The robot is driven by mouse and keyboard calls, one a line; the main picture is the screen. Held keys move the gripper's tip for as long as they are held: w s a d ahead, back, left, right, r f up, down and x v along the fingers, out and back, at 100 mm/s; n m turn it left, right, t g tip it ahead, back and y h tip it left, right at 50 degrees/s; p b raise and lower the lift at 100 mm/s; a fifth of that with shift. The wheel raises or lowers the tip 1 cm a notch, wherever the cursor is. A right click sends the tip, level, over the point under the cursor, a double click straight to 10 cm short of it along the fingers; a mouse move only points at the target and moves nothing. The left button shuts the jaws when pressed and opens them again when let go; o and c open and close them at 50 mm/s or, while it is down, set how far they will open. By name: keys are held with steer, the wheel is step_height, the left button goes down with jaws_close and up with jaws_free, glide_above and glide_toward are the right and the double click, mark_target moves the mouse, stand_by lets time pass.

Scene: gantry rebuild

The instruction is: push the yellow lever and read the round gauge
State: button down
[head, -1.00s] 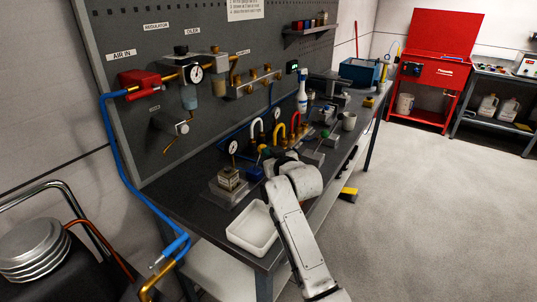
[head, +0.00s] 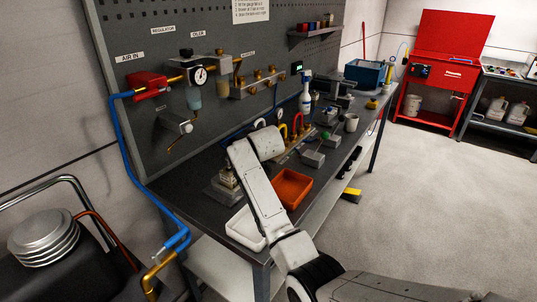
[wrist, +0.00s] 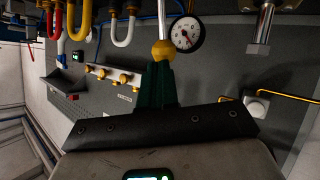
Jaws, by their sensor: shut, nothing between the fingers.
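In the wrist view a yellow ball knob (wrist: 163,51) sits on the end of a pale rod, which looks like the yellow lever. My gripper (wrist: 160,68) is shut and empty, its dark green fingertips right at the knob; I cannot tell whether they touch. A round white gauge (wrist: 187,34) stands just right of the knob, its dial facing me; its numbers are too small to read. In the head view my arm hides the lever, this gauge and my gripper. Another round gauge (head: 201,75) hangs on the wall panel.
A white tray (head: 236,229) and an orange tray (head: 306,181) lie on the bench's near side, beside my arm. Wall-panel fittings include a red valve block (head: 147,84) and a blue hose (head: 122,160). Hooked pipes (wrist: 122,38) show at the wrist view's upper left.

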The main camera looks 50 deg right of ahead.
steer(key=shift+w+a, duration=0.15)
steer(key=shift+w, duration=0.8)
steer(key=shift+r, duration=0.2)
steer(key=s+a+r+p, duration=0.1)
steer(key=s+a+r, duration=0.6)
steer(key=r, duration=0.3)
steer(key=shift+s+r+p, duration=0.15)
steer(key=shift+s+p, duration=0.1)
steer(key=shift+p, duration=0.05)
stand_by(0.3)
